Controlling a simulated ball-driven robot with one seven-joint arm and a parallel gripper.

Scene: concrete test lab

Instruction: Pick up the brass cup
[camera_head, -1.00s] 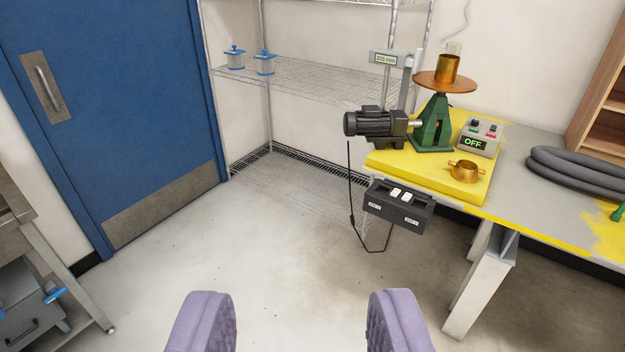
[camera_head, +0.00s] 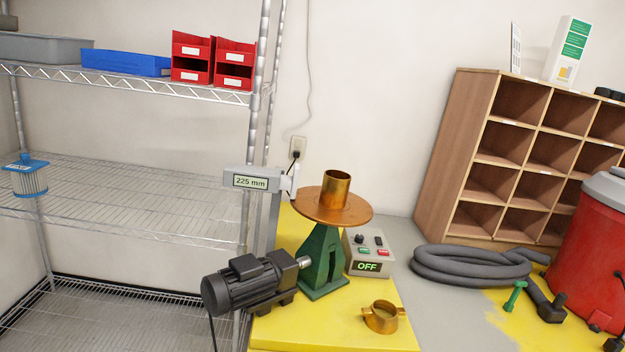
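The brass cup (camera_head: 337,188), a plain upright cylinder with an open top, stands on a round copper-coloured disc (camera_head: 308,208). The disc sits on top of a green pedestal (camera_head: 322,263) on a yellow base plate (camera_head: 340,334). A shorter brass ring with side lugs (camera_head: 381,318) lies on the yellow plate, in front and to the right of the pedestal. My gripper is out of view, so its state does not show.
A dark motor (camera_head: 250,284) joins the pedestal's left side. A control box (camera_head: 368,258) reading OFF stands at its right. A 225 mm gauge (camera_head: 250,181) is close left of the cup. Grey hose (camera_head: 470,266) and a red canister (camera_head: 592,255) lie further right. Wire shelving (camera_head: 120,205) fills the left.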

